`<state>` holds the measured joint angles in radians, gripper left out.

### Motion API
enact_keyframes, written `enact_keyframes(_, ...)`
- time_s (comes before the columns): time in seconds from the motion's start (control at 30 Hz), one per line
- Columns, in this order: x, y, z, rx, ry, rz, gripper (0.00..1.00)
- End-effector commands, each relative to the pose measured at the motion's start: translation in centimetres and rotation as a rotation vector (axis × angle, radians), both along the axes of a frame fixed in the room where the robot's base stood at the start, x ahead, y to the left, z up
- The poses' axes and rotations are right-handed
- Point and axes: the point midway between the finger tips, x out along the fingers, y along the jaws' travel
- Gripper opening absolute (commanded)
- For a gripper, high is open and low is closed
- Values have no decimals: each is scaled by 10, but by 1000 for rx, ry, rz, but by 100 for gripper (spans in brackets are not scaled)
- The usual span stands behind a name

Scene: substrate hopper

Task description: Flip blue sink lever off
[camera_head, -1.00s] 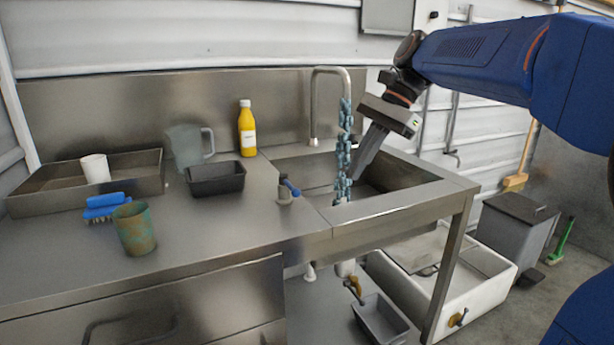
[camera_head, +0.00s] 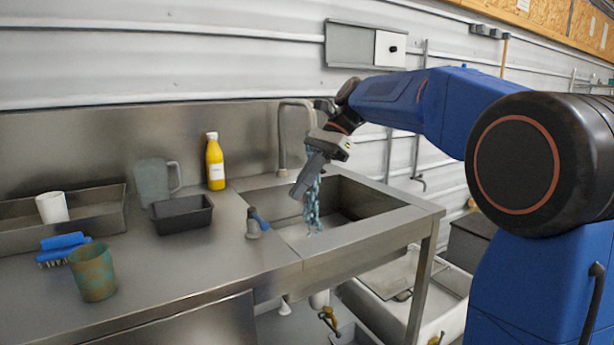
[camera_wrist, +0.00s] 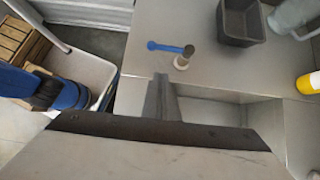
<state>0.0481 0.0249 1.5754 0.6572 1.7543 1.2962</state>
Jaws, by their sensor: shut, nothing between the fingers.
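The blue sink lever (camera_head: 258,219) sits on a small metal post at the counter's edge, left of the sink basin (camera_head: 375,221). In the wrist view the blue lever (camera_wrist: 165,47) lies across the top of its post, ahead of my fingers. A bluish water stream (camera_head: 312,208) falls from the curved faucet (camera_head: 281,135) into the basin. My gripper (camera_head: 297,194) is shut and empty, its fingers pointing down and left over the basin, in front of part of the stream. In the wrist view my gripper (camera_wrist: 162,78) is short of the lever, apart from it.
On the counter stand a yellow bottle (camera_head: 215,165), a clear jug (camera_head: 153,182), a dark tray (camera_head: 182,214), a blue brush (camera_head: 63,248), a greenish cup (camera_head: 93,273) and a white cup (camera_head: 52,207) in a metal tray (camera_head: 100,222). The counter around the lever is clear.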

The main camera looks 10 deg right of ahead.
Motion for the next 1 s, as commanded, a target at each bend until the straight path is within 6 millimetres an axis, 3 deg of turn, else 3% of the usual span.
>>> enact_keyframes(0.23, -9, 27, -34, 0, 1, 2, 0)
enact_keyframes(0.5, -17, 57, -39, 0, -1, 2, 0)
enact_keyframes(1.0, -19, 63, -40, 0, -1, 0, 0)
